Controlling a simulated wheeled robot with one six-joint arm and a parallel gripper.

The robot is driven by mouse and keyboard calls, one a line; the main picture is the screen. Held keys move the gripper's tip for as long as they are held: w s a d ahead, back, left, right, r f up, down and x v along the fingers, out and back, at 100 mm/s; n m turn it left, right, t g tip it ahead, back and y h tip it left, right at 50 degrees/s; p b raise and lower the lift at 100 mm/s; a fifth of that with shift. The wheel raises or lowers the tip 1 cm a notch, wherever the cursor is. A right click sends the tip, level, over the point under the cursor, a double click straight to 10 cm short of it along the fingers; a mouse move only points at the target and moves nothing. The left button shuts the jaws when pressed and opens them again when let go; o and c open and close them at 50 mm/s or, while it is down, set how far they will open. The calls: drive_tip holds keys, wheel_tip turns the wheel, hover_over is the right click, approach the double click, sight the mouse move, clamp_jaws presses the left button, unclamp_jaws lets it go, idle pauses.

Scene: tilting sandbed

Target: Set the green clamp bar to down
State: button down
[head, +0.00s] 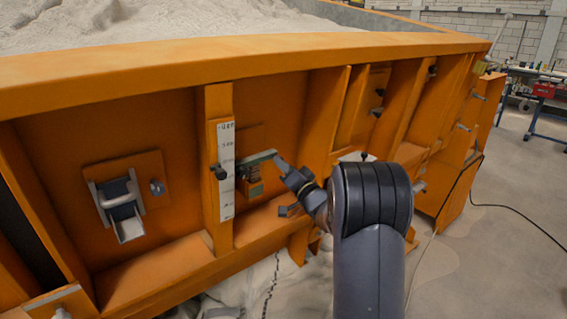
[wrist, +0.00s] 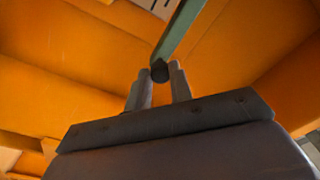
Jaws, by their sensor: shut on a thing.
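The green clamp bar (head: 257,158) is on the orange side wall of the sandbed, just right of a white scale strip. It lies close to level in the head view, its right end slightly higher. My gripper (head: 281,165) is at the bar's right end. In the wrist view the green bar (wrist: 180,31) comes down from the top to a dark round knob (wrist: 159,71) at its end. The fingers of my gripper (wrist: 160,76) are shut on this knob, one on each side.
A hatch with a grey handle (head: 118,200) is at the left. Orange ribs (head: 322,115) flank the bay. A cable (head: 500,207) lies on the floor at right.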

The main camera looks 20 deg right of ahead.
drive_tip(key=shift+f, duration=0.3)
drive_tip(key=c, duration=1.5)
unclamp_jaws()
drive_tip(key=shift+c, duration=0.2)
drive_tip(key=b+v, duration=0.2)
drive_tip(key=v, duration=0.8)
drive_tip(key=shift+s+b, duration=0.35)
drive_tip(key=shift+s, duration=0.05)
drive_tip(key=shift+d, duration=0.1)
drive_tip(key=p+x, duration=0.2)
drive_tip(key=x, duration=0.9)
drive_tip(key=shift+p, duration=0.35)
